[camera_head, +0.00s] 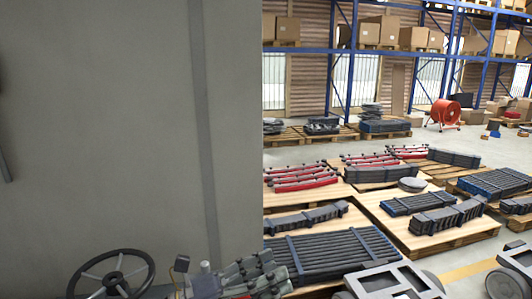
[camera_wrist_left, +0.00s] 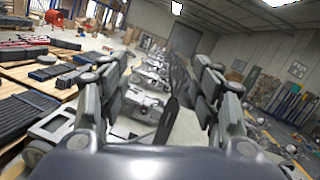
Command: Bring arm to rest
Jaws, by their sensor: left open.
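My left gripper (camera_head: 252,278) shows at the bottom of the head view, left of centre, partly cut off by the lower edge. In the left wrist view my left gripper (camera_wrist_left: 160,75) has its two grey fingers spread wide apart, with nothing between them. Beyond the fingers lies a row of grey chassis (camera_wrist_left: 148,103). My right gripper is in neither view.
A black steering wheel (camera_head: 112,274) stands at bottom left in front of a large grey wall (camera_head: 100,120). A chassis frame (camera_head: 390,283) is at bottom right. Pallets (camera_head: 420,236) with dark and red metal parts cover the floor; blue racks (camera_head: 350,60) hold boxes behind.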

